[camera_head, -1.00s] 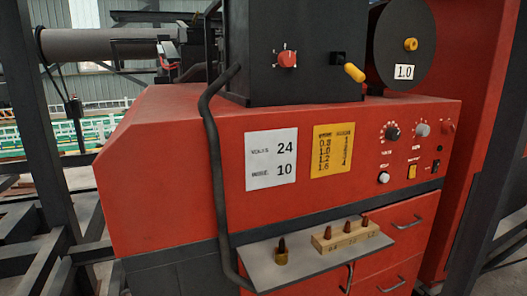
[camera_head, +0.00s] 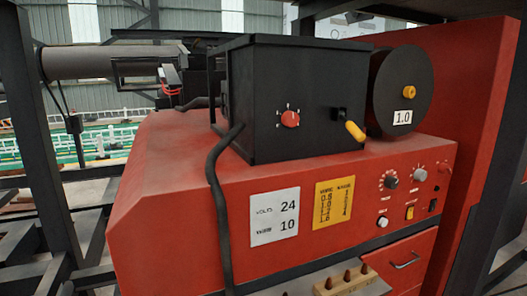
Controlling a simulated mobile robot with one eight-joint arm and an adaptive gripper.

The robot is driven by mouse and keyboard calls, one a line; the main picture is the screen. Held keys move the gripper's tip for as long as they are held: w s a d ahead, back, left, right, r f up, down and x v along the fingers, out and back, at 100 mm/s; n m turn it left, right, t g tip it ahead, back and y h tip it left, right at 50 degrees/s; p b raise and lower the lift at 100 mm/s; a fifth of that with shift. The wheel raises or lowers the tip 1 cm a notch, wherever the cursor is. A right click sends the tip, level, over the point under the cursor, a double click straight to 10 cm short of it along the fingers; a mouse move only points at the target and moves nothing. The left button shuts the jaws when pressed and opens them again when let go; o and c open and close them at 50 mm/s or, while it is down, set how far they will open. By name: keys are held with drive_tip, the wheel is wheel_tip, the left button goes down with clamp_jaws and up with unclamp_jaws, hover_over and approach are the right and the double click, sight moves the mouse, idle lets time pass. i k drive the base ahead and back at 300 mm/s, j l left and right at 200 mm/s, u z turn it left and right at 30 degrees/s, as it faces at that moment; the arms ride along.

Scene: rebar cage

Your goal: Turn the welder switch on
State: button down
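The red welder (camera_head: 150,215) fills the middle of the head view, with a black feeder box (camera_head: 290,95) on top. Its control panel is at the right of the front face. The panel carries a small yellow switch (camera_head: 409,213), a small black switch (camera_head: 433,205), a white round button (camera_head: 383,222), a black knob (camera_head: 390,181) and a grey knob (camera_head: 419,175). The positions of the two small switches are too small to tell. My gripper is not in view.
The black box has a red selector knob (camera_head: 290,119) and a yellow-handled lever (camera_head: 354,131). A black spool (camera_head: 402,85) labelled 1.0 stands beside it. A black cable (camera_head: 213,185) hangs down the front. Dark steel posts (camera_head: 30,130) stand at the left. A shelf with a wooden block (camera_head: 347,282) sits below.

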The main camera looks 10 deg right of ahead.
sight(444, 169)
drive_tip(key=z, duration=1.25)
